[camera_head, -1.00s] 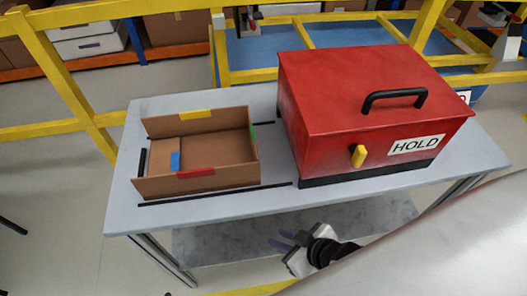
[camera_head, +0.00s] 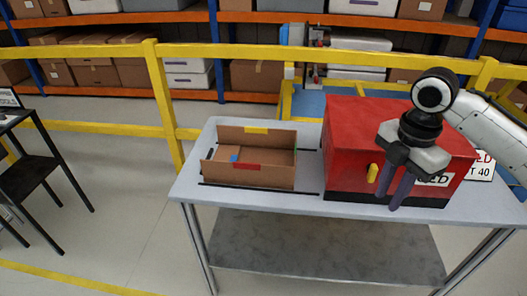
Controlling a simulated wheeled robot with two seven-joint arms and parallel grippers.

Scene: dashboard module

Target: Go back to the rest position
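My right gripper (camera_head: 387,201) hangs fingers-down in front of the red box (camera_head: 350,130) in the head view. Its two dark purple fingers are apart with nothing between them. I cannot tell whether the fingers touch the box. My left gripper is out of view.
The grey table (camera_head: 250,202) carries the red box and an open cardboard box (camera_head: 265,177). A yellow rail (camera_head: 110,51) and shelves stand behind. A black stand (camera_head: 40,165) is at the left. The floor between is clear.

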